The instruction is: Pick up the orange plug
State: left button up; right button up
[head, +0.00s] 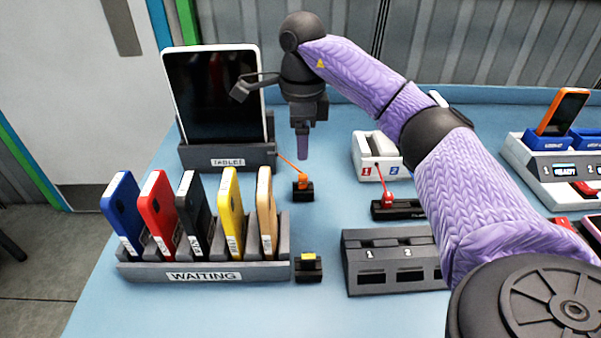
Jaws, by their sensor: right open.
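The orange plug (303,182) sits upright in a small black holder (303,194) on the blue table, in front of the tablet stand. A thin orange cable runs from it up and left toward the stand. My right gripper (303,150) points down, above and slightly behind the plug in the picture, apart from it. It is open, with nothing seen between its fingers; the fingers overlap in this view, so the gap is hard to see. My left gripper is not in view.
The tablet (212,95) leans in its stand (215,157) to the left of my gripper. A WAITING rack (200,272) of several phones stands front left. A yellow plug (308,257), a red plug (388,199), a white dock (366,160) and a grey dock (370,278) are nearby.

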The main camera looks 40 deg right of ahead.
aim_at(303, 176)
jog(key=f+b, duration=0.1)
jog(key=f, duration=0.1)
jog(key=f+b, duration=0.1)
jog(key=f, duration=0.2)
jog(key=f+b, duration=0.1)
jog(key=f, duration=0.1)
jog(key=shift+s+a+f, duration=0.1)
jog(key=shift+s+f, duration=0.2)
jog(key=shift+f, duration=0.45)
jog(key=c, duration=0.8)
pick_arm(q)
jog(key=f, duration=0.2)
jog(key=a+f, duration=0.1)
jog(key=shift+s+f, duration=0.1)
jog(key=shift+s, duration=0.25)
pick_arm(e)
grip_shut()
